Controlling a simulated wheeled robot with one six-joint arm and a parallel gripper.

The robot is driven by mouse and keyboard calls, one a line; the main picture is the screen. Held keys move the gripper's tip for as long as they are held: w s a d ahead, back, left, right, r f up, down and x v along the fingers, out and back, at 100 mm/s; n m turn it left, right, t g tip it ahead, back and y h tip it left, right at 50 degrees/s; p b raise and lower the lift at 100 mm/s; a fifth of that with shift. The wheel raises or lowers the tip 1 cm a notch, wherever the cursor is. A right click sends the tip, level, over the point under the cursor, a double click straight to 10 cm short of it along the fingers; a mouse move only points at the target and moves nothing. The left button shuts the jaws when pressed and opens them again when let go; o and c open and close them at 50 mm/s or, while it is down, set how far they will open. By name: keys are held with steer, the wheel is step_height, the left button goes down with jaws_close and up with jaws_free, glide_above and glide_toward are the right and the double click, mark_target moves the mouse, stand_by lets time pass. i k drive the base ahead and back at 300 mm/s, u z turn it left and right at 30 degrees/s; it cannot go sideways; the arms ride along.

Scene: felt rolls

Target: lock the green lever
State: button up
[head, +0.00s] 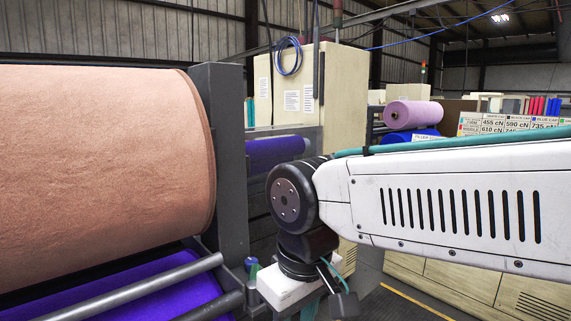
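I cannot make out a green lever for certain. A small green and blue knob-like part (251,265) shows beside the end of the metal rollers, left of my wrist; it is too small to tell whether it is the lever or how it is set. My arm comes in from the right, and its wrist drops to the bottom edge near the machine's right side. The fingers of my gripper do not show, being below the picture or hidden by the wrist.
A large peach felt roll (95,165) fills the left, held at a dark grey upright (225,160). Metal rollers (150,283) and purple felt (130,305) lie below it. A cream cabinet (300,85) stands behind. A pink roll (412,114) and a cN chart (510,124) are at the back right.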

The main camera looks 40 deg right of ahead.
mark_target(251, 286)
steer(key=z, duration=2.05)
steer(key=i, duration=3.5)
steer(key=u, duration=4.05)
